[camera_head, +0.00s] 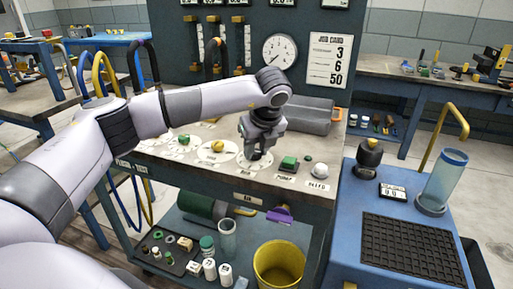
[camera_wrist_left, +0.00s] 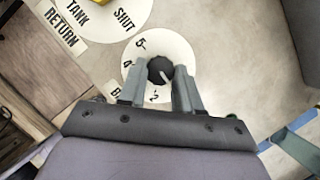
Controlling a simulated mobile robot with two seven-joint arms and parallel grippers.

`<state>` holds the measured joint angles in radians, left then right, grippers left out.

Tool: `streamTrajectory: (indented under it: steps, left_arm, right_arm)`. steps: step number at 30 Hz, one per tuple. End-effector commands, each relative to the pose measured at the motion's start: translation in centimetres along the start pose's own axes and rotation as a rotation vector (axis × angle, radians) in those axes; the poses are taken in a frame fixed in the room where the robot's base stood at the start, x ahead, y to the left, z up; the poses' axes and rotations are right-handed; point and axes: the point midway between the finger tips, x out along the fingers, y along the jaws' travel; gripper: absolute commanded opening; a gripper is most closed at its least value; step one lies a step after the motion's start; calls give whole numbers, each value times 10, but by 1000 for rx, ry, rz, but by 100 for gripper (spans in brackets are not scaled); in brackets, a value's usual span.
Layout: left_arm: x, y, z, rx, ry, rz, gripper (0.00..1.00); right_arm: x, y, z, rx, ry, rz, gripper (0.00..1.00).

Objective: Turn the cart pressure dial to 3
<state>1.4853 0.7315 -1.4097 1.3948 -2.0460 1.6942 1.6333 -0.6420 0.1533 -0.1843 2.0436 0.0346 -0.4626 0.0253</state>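The pressure dial is a round white plate (camera_wrist_left: 185,50) with a black knob (camera_wrist_left: 159,69) at its centre. In the left wrist view the numbers 5, 4 and 2 show; my left finger covers the plate between 4 and 2. A pale pointer line on the knob slants down to the right. My left gripper (camera_head: 257,153) reaches down over the dial plate (camera_head: 241,163) on the cart top. In the wrist view its two fingers (camera_wrist_left: 159,75) stand on either side of the knob and appear to touch it. My right gripper is not in view.
The job card (camera_head: 330,60) reads 3, 6, 50 beside a gauge (camera_head: 280,52) on the back panel. A green button (camera_head: 289,162) and a white knob (camera_head: 320,170) sit right of the dial. A yellow knob (camera_head: 217,146) sits left. A blue cabinet (camera_head: 345,235) stands at right.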

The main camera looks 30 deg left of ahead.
Motion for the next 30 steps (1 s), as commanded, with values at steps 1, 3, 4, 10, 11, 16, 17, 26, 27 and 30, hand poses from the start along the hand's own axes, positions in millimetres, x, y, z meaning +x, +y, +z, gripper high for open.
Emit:
streamTrajectory:
  steps: [1, 3, 4, 10, 11, 16, 17, 26, 27, 30]
  left_arm:
    - [0, 0, 0, 2, 1, 1, 3]
    - [0, 0, 0, 8, 1, -1, 3]
    - [0, 0, 0, 12, 1, -3, 3]
    - [1, 2, -1, 72, 2, -28, 3]
    - [2, 2, -1, 87, 2, -35, 3]
    - [2, 3, -1, 201, 2, -83, 3]
    - [3, 3, -1, 225, 2, -93, 3]
    - [2, 6, 1, 486, 1, -202, 3]
    - [2, 6, 1, 521, 2, -216, 3]
    - [2, 7, 1, 608, 3, -251, 3]
  right_arm:
    - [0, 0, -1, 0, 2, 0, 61]
    - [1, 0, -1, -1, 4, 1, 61]
    - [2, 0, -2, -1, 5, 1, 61]
    - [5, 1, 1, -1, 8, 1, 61]
    - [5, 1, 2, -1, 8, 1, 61]
    - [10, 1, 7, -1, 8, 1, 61]
    - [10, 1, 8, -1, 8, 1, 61]
    - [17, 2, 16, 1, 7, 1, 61]
    - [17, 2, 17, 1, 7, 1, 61]
    - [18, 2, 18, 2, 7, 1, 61]
